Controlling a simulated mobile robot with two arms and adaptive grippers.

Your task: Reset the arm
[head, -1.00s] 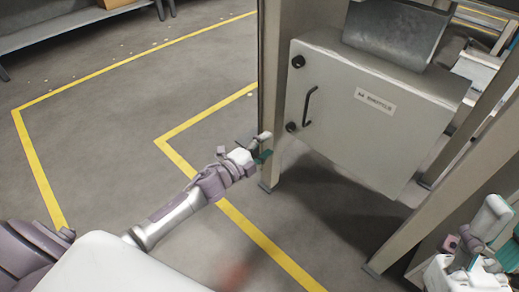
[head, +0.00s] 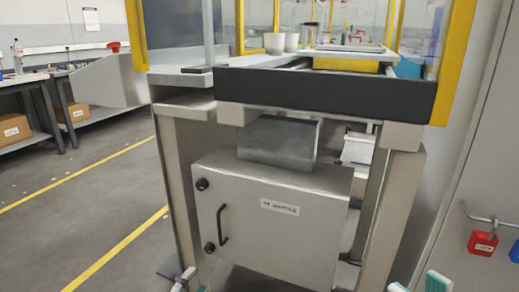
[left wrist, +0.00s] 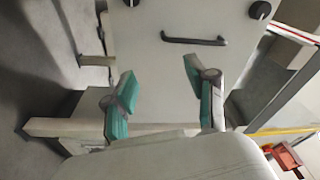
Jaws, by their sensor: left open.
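My left gripper shows at the bottom edge of the head view (head: 190,284), in front of the foot of the frame's left leg. In the left wrist view its two teal-padded fingers (left wrist: 162,100) stand wide apart with nothing between them. They face the grey cabinet (left wrist: 150,65) and its dark handle (left wrist: 193,40). Only pale, teal-edged tips of my right gripper (head: 418,284) show at the bottom right of the head view. The rest of it is cut off, so I cannot tell its jaw state.
The cabinet (head: 262,215) hangs beneath a workstation with a dark front beam (head: 325,90). Its beige legs (head: 178,190) flank it. Open floor (head: 90,215) with yellow lines lies left.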

